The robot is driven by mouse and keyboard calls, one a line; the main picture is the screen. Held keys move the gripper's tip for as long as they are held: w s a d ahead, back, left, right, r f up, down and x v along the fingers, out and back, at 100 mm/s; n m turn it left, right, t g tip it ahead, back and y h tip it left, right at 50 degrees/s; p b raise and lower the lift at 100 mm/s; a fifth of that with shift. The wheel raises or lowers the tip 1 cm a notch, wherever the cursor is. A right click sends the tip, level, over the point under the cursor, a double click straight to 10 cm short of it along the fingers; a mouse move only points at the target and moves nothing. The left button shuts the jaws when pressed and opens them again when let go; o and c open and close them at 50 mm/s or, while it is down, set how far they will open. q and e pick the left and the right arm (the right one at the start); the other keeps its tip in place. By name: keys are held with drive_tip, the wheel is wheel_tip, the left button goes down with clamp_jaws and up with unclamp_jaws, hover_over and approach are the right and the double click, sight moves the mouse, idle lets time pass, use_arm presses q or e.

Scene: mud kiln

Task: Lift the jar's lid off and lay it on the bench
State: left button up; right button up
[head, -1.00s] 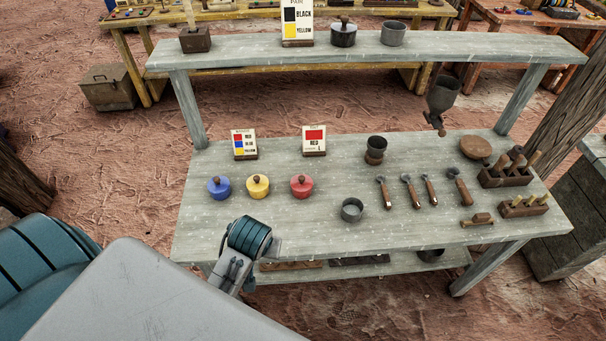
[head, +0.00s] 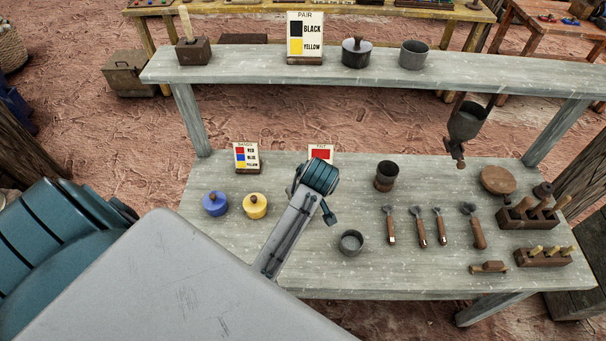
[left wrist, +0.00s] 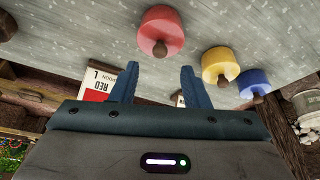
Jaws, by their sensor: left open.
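A blue jar (head: 215,203) and a yellow jar (head: 255,206), each with a brown knob on top, stand on the grey bench (head: 330,270). A red jar (left wrist: 160,30) shows in the left wrist view, its knob toward my fingers; in the head view my left arm hides it. My left gripper (left wrist: 158,72) is open and empty, its two fingers pointing toward the red jar and apart from it. The yellow (left wrist: 220,65) and blue (left wrist: 254,83) jars lie right of the fingers there. My right gripper is not in view.
Two cards (head: 246,157) (head: 321,152) stand behind the jars. A metal cup (head: 351,242), a dark cup on a base (head: 386,175) and several wooden-handled tools (head: 440,227) stand or lie to the right. Bare bench lies along the front edge.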

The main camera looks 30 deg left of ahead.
use_arm(q)
drive_tip(key=shift+s+a+f, duration=0.15)
drive_tip(key=shift+a+f, duration=0.15)
drive_tip(key=shift+f, duration=0.25)
drive_tip(key=shift+w+a+f+p, duration=0.1)
drive_tip(key=shift+w+f+p, duration=0.1)
drive_tip(key=shift+f+p, duration=0.15)
drive_tip(key=p+x, duration=0.2)
drive_tip(key=x, duration=0.2)
drive_tip(key=shift+w, duration=0.2)
drive_tip(key=shift+a+f, duration=0.1)
drive_tip(key=shift+f, duration=0.15)
drive_tip(key=shift+w+f, duration=0.1)
drive_tip(key=shift+f, duration=0.05)
clamp_jaws()
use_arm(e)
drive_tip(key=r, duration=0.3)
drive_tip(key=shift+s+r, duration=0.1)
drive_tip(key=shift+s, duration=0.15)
